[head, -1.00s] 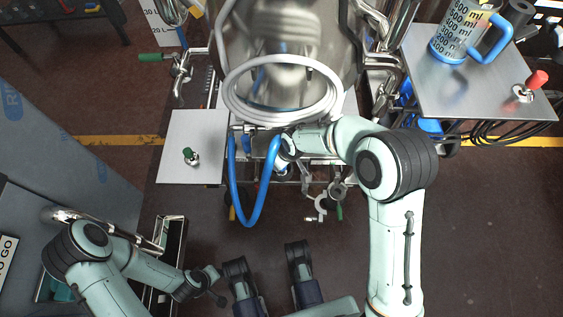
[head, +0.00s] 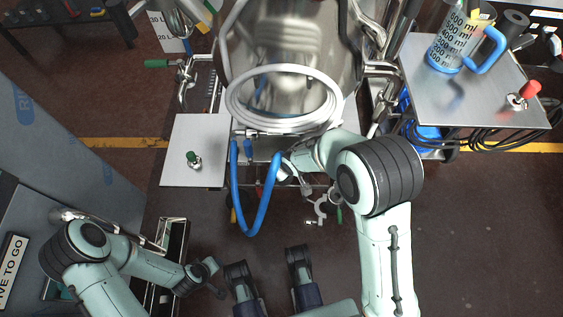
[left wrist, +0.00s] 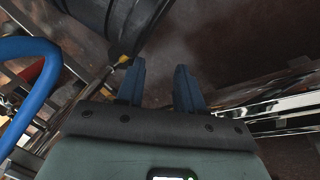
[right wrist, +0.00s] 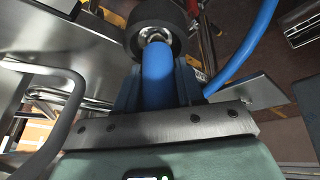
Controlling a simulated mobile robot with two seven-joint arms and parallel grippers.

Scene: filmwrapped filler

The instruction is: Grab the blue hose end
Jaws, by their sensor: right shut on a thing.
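A blue hose (head: 237,195) hangs in a U-shaped loop in front of the steel vessel in the head view. My right gripper (head: 281,170) is at the right upper end of this loop, its fingers mostly hidden by my wrist. In the right wrist view the right gripper (right wrist: 158,92) is shut on the blue hose end (right wrist: 158,75), which lies between the fingers. A metal fitting and a dark round part lie just beyond it. My left gripper (head: 216,281) is low on the left, away from the hose. In the left wrist view its fingers (left wrist: 160,88) are apart and empty.
The steel vessel (head: 285,45) carries a coiled white hose (head: 240,112). A plate with a green-capped valve (head: 193,160) is on the left. A metal shelf (head: 425,95) with a measuring jug (head: 452,42) is on the right. The floor at the lower right is clear.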

